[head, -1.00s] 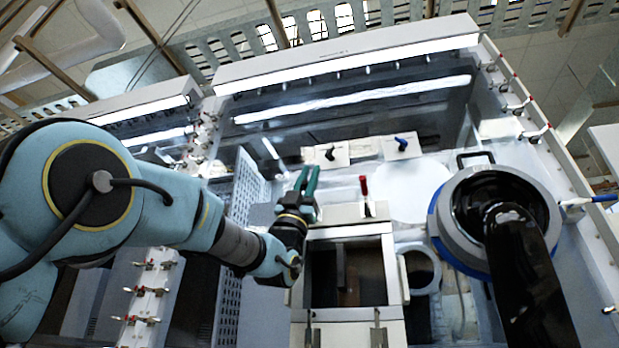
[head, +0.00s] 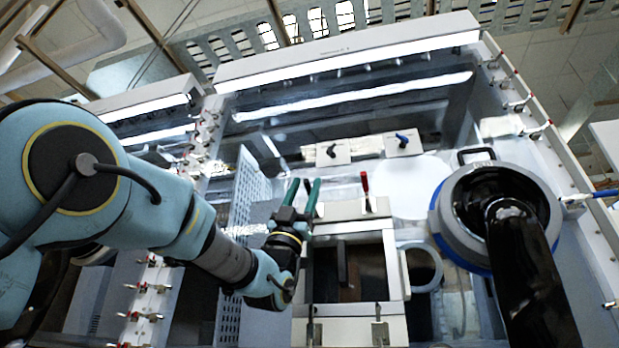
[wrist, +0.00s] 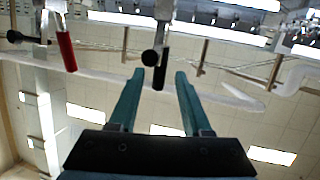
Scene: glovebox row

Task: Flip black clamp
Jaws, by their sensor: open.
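The black clamp, with a metal bracket and a black handle (wrist: 161,72), shows in the wrist view just beyond and between my fingertips. In the head view my gripper hides most or all of it. My gripper (head: 302,184) is open, its green fingers pointing up beside the back left of the framed box opening. The fingers (wrist: 159,75) also show in the wrist view, spread on either side of the black handle. I cannot tell whether they touch it. A red-handled clamp (head: 365,184) stands to the right; it also shows on the left of the wrist view (wrist: 67,52).
The framed box opening (head: 390,262) is right of my gripper. A round grey-blue port (head: 446,225) with a black glove is at the right. A perforated panel (head: 240,200) stands left.

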